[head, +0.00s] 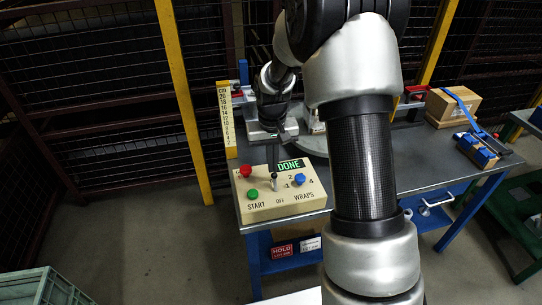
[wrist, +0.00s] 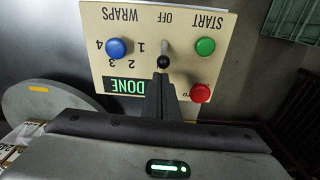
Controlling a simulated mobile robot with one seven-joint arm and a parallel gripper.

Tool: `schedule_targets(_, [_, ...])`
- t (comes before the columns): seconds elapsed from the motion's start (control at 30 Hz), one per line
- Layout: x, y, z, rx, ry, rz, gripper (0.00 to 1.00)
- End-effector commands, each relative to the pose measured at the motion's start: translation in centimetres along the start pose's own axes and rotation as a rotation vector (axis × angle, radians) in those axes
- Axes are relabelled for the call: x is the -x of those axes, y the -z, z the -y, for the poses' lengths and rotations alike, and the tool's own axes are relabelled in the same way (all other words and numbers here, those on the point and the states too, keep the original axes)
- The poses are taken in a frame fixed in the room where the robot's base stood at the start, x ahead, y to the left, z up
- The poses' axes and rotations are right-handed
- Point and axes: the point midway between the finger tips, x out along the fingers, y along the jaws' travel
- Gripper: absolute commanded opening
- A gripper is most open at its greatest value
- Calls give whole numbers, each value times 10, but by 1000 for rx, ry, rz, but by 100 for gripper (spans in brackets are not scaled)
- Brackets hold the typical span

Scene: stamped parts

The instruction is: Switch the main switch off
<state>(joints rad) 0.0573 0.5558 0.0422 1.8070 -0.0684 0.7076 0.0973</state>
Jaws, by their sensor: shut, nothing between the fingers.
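The cream control box (head: 282,206) stands on the table's near left corner. Its main switch (head: 275,184) is a small metal lever with a black ball tip, beside the OFF label. In the wrist view the switch (wrist: 163,61) shows upside down, its ball on the display side of its slot, away from OFF. My gripper (head: 272,165) is shut and empty above the box. In the wrist view its dark fingertips (wrist: 160,78) are right by the ball on the display side; I cannot tell whether they touch. The display (wrist: 125,86) reads DONE in green.
Around the switch are a green START button (wrist: 205,46), a red button (wrist: 200,93) and a blue WRAPS knob (wrist: 117,48). A round grey plate (wrist: 40,105) is beside the box. A cardboard box (head: 452,106) and blue clamp-like part (head: 477,150) lie at right.

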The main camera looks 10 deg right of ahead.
Motion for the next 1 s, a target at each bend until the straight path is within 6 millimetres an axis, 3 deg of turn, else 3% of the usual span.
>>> schedule_targets(1.0, [5,-14,0,-1,6,-83,0])
